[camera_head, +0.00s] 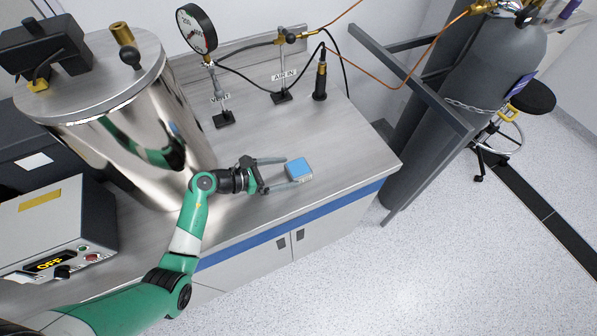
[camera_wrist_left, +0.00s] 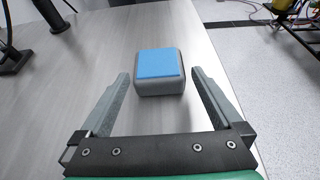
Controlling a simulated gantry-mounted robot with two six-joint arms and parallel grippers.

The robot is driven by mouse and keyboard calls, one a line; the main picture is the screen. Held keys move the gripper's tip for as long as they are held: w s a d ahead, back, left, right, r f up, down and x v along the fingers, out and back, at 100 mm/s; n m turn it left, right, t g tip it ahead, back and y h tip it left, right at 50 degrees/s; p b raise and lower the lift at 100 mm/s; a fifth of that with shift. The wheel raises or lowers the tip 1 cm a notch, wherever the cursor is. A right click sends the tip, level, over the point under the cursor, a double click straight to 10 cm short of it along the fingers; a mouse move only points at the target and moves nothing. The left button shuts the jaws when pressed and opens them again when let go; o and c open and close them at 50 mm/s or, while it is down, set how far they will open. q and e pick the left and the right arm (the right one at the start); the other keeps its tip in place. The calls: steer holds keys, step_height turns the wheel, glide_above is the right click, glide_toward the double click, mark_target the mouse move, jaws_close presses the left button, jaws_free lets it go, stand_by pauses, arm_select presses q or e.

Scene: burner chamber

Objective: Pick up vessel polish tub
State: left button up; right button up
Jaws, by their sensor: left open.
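The vessel polish tub (camera_head: 299,169) is a small squarish grey tub with a blue top. It sits on the metal bench near its front edge, at the right part of the bench. In the left wrist view the tub (camera_wrist_left: 160,72) stands just ahead of the fingertips, roughly centred between them. My left gripper (camera_head: 287,172) is open, with its fingers pointing at the tub; in the left wrist view the open fingers (camera_wrist_left: 160,82) reach either side of its near face. I cannot tell whether either finger touches it. My right gripper is not in view.
A shiny steel vessel (camera_head: 150,150) stands at the left, behind my arm. A control box reading OFF (camera_head: 60,235) is at the front left. Valve stands (camera_head: 282,95) and a gauge (camera_head: 197,28) are behind the tub. A gas cylinder (camera_head: 480,75) stands right of the bench.

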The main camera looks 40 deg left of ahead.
mark_target(295, 168)
arm_select(q)
steer(key=b+x, duration=0.2)
steer(key=x, duration=0.3)
steer(key=shift+w+r, duration=0.1)
steer(key=shift+w, duration=0.15)
steer(key=c, duration=1.3)
steer(key=shift+r, duration=0.1)
steer(key=shift+c, duration=0.9)
steer(key=shift+r, duration=0.1)
